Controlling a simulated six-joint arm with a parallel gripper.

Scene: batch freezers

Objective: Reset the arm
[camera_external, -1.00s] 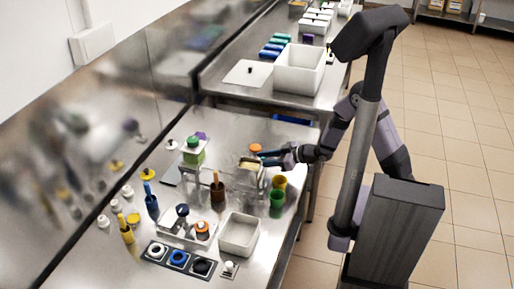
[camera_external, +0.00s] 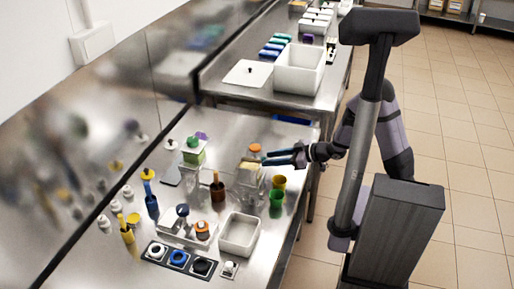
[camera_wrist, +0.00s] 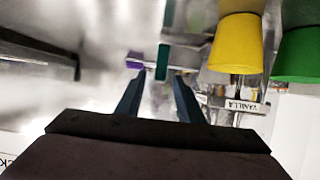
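My gripper (camera_external: 272,158) is over the right side of the near steel table, next to a clear container with an orange top (camera_external: 255,149). In the wrist view its two blue fingers (camera_wrist: 156,88) are spread apart with nothing held between them. The yellow cup (camera_wrist: 237,45) and green cup (camera_wrist: 298,52) also show at the upper right of the wrist view.
A white bin (camera_external: 239,235) sits at the table's front right. A brown bottle (camera_external: 217,192), a blue bottle (camera_external: 152,205) and a yellow bottle (camera_external: 127,232) stand to the left. A green-topped container (camera_external: 194,153) is farther back. A "VANILLA" label (camera_wrist: 243,105) shows in the wrist view.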

